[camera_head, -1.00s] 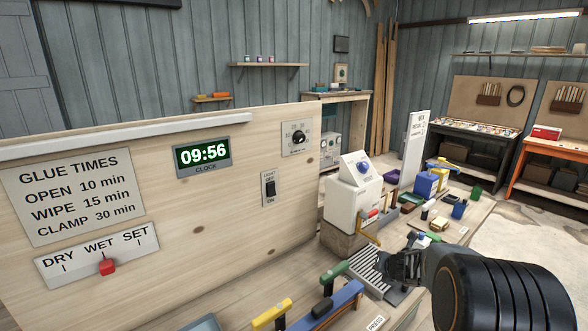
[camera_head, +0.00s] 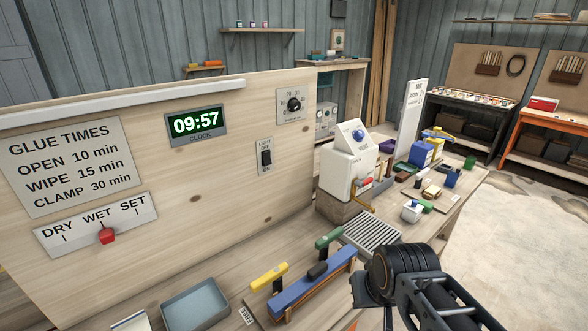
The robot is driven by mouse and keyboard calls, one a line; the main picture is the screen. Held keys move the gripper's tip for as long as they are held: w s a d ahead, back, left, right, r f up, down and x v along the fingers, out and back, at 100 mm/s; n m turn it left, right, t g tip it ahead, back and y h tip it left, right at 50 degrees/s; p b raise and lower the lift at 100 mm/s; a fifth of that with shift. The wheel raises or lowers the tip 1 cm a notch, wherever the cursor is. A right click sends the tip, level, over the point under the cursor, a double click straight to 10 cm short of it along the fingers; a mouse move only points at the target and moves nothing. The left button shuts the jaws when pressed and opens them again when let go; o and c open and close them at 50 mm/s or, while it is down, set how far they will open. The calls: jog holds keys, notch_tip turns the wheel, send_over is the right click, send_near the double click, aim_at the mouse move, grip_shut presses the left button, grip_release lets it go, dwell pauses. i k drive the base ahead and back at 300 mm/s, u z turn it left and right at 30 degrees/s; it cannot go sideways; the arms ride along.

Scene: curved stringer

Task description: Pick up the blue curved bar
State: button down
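The blue curved bar (camera_head: 322,279) lies on the wooden bench at the bottom middle, running from lower left to upper right. A yellow-handled clamp (camera_head: 269,277) and a green-handled clamp (camera_head: 328,239) stand along its far side, and a dark block sits against it near the middle. My gripper (camera_head: 366,291) is a dark shape at the end of my arm, just right of the bar's right end. It looks apart from the bar. Its fingers are mostly hidden behind my wrist, so their opening does not show.
A grey tray (camera_head: 194,304) lies left of the bar. Behind the bar are a ridged grey plate (camera_head: 371,236) and a white machine (camera_head: 346,176). A small white pot (camera_head: 411,211) and several small items stand farther along the bench. A tall panel (camera_head: 240,170) rises behind the bench.

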aim_at(277, 305)
jog(key=z, duration=1.05)
jog(key=k, duration=0.95)
jog(key=u, duration=1.1)
jog(key=i, duration=0.5)
jog(key=u, duration=0.05)
